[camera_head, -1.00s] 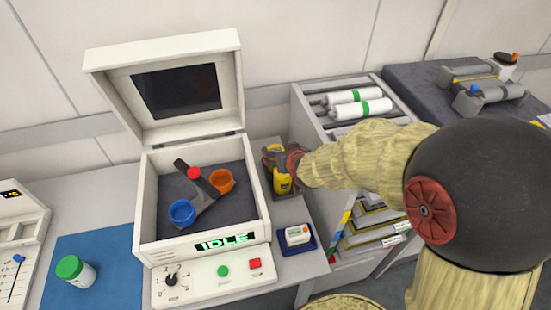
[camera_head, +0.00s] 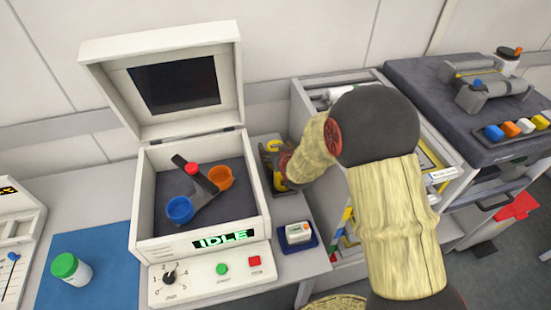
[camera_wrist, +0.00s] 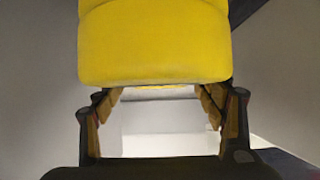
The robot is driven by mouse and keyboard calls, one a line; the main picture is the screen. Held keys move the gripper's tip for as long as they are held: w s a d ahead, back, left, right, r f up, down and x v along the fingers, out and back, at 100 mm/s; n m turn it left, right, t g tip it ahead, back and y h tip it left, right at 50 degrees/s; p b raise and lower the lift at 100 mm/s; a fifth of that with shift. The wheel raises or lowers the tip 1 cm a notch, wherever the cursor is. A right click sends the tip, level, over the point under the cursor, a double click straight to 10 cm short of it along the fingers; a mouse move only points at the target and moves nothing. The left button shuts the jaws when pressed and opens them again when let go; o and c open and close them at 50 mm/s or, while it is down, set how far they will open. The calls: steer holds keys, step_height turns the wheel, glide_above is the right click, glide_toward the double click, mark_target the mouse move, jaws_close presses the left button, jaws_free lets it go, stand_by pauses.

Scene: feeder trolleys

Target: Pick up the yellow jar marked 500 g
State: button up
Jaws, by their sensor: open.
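A yellow jar (camera_head: 278,183) stands in the narrow gap between the white lidded machine and the shelf trolley, mostly covered by my gripper in the head view. Its marking cannot be read. My gripper (camera_head: 274,161) is at the jar, reaching in from the right. In the wrist view the yellow jar (camera_wrist: 155,42) fills the top middle. The two fingers of my gripper (camera_wrist: 164,98) stand apart, one toward each side of the jar. I see no clear grip on it; whether the fingers touch it cannot be told.
The open white machine (camera_head: 203,240) showing IDLE stands close on the left, its lid raised. The trolley (camera_head: 313,120) is close on the right.

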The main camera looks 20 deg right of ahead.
steer(key=shift+w+f, duration=0.15)
steer(key=shift+w, duration=0.2)
steer(key=shift+c, duration=0.7)
steer(key=c, duration=1.6)
steer(key=shift+c, duration=0.4)
